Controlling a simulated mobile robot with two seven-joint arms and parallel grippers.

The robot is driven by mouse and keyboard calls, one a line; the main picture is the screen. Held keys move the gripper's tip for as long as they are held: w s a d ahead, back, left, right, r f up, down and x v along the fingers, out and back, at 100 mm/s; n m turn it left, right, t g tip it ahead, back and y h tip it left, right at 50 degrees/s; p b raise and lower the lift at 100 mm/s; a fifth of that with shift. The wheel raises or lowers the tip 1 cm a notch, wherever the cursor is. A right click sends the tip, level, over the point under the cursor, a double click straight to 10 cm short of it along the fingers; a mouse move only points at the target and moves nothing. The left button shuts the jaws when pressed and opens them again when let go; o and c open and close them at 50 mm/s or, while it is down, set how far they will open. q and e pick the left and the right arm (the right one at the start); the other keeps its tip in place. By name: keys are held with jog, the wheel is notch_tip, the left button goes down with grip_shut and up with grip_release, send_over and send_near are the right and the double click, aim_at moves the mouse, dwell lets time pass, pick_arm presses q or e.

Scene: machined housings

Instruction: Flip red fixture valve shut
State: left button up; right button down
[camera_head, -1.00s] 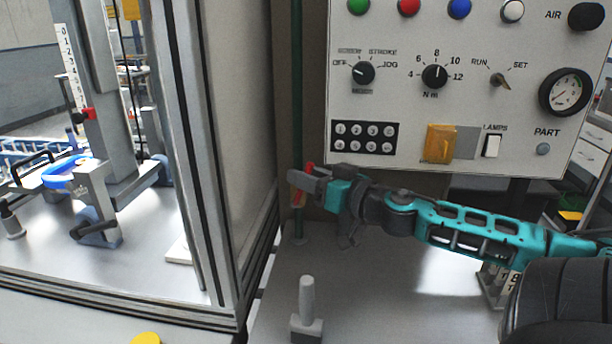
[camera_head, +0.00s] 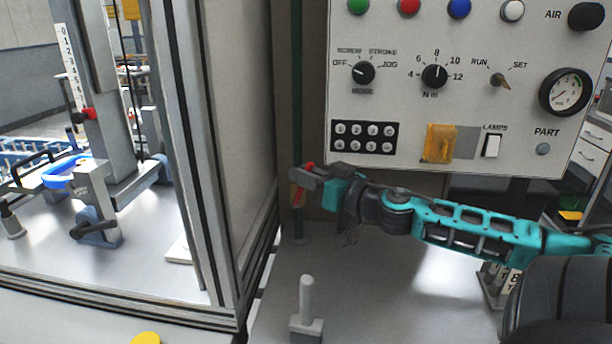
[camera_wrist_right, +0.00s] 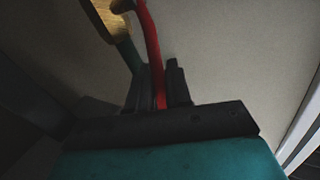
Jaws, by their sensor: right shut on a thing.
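The red valve lever (camera_head: 297,196) is by the dark green vertical pipe (camera_head: 297,110), between the machine frame and the control panel. My right gripper (camera_head: 303,178) reaches it from the right and covers part of it. In the right wrist view the red lever (camera_wrist_right: 151,42) runs down between the two dark fingers of the right gripper (camera_wrist_right: 160,88), which are shut on it. A brass-coloured part (camera_wrist_right: 108,20) of the valve shows beside it, with the pipe (camera_wrist_right: 131,56) behind. The valve's exact angle is hard to judge. My left gripper is out of view.
The control panel (camera_head: 400,105) with buttons and dials hangs just above my right arm. The machine's metal frame (camera_head: 205,150) stands close on the left. A grey post on a block (camera_head: 307,312) stands on the bench (camera_head: 400,300) in front. The bench around it is mostly clear.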

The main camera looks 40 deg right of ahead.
dwell(0.4)
jog(key=shift+s+d+f+m+t, duration=0.25)
jog(key=shift+d+m+t, duration=0.05)
jog(key=shift+m+t, duration=0.1)
jog(key=m+t+b, duration=0.1)
jog(key=s+d+f+m+t+b, duration=0.1)
jog(key=shift+s+t, duration=0.2)
jog(key=shift+t, duration=0.2)
jog(key=c, duration=1.1)
grip_release()
jog(key=shift+c, duration=0.2)
